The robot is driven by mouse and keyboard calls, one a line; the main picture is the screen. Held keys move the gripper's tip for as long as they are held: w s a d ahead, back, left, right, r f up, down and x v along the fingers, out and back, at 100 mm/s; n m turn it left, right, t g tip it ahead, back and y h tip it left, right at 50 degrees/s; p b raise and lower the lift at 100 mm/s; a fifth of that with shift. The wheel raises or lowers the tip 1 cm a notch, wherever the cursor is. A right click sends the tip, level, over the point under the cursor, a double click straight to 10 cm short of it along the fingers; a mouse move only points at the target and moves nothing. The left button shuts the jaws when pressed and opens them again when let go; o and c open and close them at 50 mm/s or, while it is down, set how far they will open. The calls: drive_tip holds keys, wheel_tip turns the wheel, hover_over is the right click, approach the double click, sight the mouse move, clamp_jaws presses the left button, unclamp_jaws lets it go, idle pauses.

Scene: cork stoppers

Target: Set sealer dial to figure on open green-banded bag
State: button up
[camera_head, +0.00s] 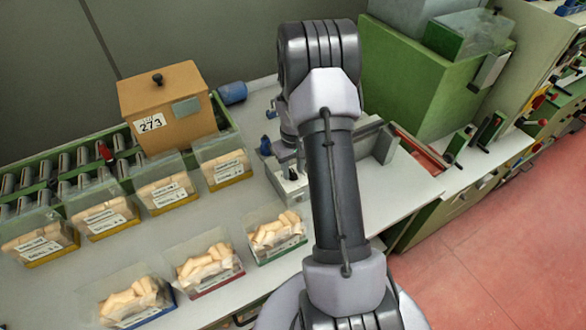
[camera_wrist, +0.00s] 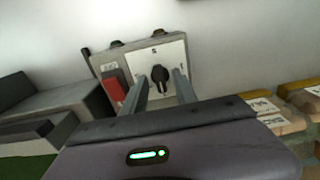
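The sealer dial, a black knob (camera_wrist: 160,74), sits on a white square plate on a grey box in the wrist view. Its pointer looks roughly upright; the marks around it are too small to read. My gripper (camera_wrist: 160,78) is open, its two fingers apart on either side of the knob in the picture. I cannot tell whether they touch it. In the head view my arm covers the gripper and the dial. The green-banded bag (camera_head: 276,237) stands open with corks in it, right of the other open bags. No figure is legible on it.
Open bags with a red band (camera_head: 207,264) and a blue band (camera_head: 137,303) stand to its left. Several yellow-banded bags (camera_head: 168,194) stand behind. A red switch (camera_wrist: 115,87) is beside the dial plate. A cardboard box (camera_head: 168,107) marked 273 stands by the rollers.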

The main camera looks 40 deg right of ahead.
sight(293, 172)
wheel_tip(293, 172, up, 17)
drive_tip(key=p, duration=0.4)
drive_tip(key=shift+r+p, duration=0.2)
drive_tip(key=shift+p, duration=0.15)
